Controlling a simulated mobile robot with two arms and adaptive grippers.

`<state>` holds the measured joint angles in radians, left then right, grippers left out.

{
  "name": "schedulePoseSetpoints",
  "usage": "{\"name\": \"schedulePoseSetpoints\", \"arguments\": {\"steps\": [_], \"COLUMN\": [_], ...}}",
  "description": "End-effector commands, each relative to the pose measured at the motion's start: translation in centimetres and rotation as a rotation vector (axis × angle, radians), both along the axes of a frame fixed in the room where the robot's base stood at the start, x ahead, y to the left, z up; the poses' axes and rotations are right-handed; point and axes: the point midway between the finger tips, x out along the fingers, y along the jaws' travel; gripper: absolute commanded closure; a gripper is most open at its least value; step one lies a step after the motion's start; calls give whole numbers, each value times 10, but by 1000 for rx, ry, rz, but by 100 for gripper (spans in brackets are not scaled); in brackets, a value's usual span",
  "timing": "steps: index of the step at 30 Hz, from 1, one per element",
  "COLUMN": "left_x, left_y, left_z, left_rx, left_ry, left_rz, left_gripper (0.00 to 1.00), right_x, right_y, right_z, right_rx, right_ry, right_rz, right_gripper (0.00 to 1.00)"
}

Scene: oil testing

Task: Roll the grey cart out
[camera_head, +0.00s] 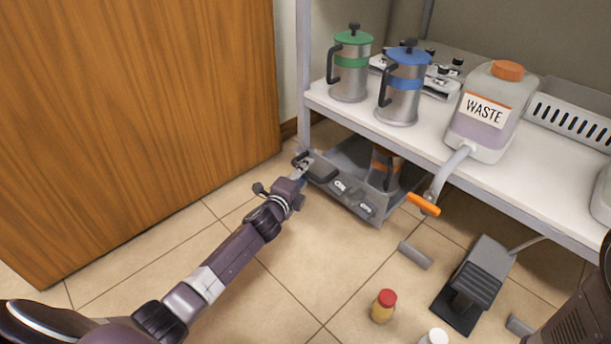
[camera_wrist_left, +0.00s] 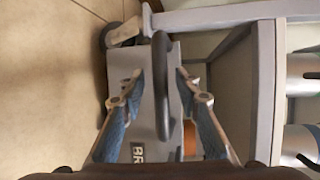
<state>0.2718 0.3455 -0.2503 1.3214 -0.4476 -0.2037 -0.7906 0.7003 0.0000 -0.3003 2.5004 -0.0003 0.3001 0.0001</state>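The grey cart (camera_head: 345,198) is low under the shelf, with a labelled front panel. It holds a metal pot with an orange band (camera_head: 386,160). My left gripper (camera_head: 304,168) is at the cart's left front end. In the left wrist view, the cart's dark curved handle (camera_wrist_left: 162,90) lies between the two fingers of my left gripper (camera_wrist_left: 163,82). The fingers are apart, with gaps visible on both sides of the handle. Part of the cart is hidden by the shelf. My right gripper is not seen; only part of the right arm shows at bottom right.
The shelf (camera_head: 470,180) carries green and blue pots, a waste jug (camera_head: 490,105) and a white basket. An orange-handled tap (camera_head: 424,204) hangs near the cart's right side. A wooden door stands left.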

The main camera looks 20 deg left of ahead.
Motion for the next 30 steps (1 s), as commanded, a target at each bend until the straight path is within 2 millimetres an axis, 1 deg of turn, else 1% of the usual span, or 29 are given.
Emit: {"name": "schedulePoseSetpoints", "arguments": {"steps": [7, 8, 15, 16, 26, 30], "left_x": [1, 1, 1, 1, 0, -4], "left_y": [0, 0, 0, 0, 0, 1], "left_z": [0, 0, 0, 0, 0, 0], "left_rx": [0, 0, 0, 0, 0, 0], "left_ry": [0, 0, 0, 0, 1, 2], "left_rz": [0, 0, 0, 0, 0, 0], "left_gripper": [70, 72, 98, 100, 100, 100], "right_x": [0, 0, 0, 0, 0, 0], "right_y": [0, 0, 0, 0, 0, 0], "right_z": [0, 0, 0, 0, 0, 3], "right_rx": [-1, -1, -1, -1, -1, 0], "right_ry": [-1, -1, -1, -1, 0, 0], "right_rz": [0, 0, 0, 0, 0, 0], "right_gripper": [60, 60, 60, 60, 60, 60]}}
